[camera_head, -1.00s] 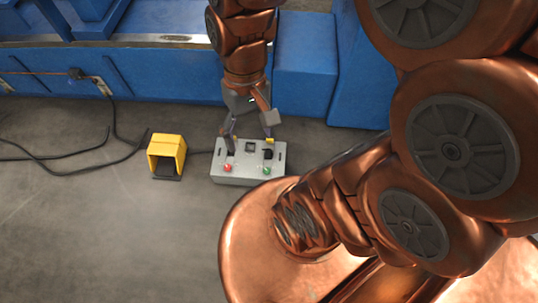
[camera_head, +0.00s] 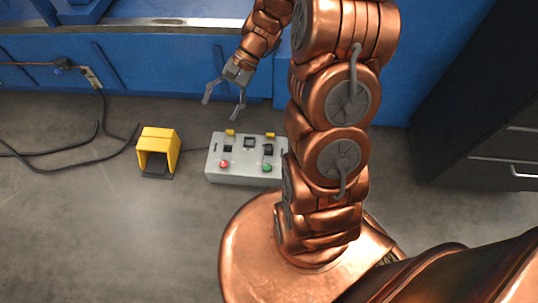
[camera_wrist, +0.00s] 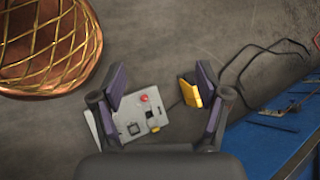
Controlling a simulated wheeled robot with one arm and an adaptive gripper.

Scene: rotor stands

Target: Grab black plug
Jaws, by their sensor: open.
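A small black plug (camera_head: 61,65) shows at the upper left in the head view, against the blue side of the machine, with a cable leading from it. A pale socket plate (camera_head: 92,77) is just right of it. My gripper (camera_head: 224,108) is open and empty, well to the right of the plug and above the floor. Its spread fingers also show in the wrist view (camera_wrist: 161,82). In that view a small dark piece (camera_wrist: 271,113) on the blue side, right of the fingers, may be the plug; it is too small to be sure.
A grey control box (camera_head: 214,171) with red and green buttons sits on the floor. A yellow pedal housing (camera_head: 159,137) stands left of it. Black cables (camera_head: 62,150) lie on the floor at left. A dark drawer cabinet (camera_head: 480,160) stands at right.

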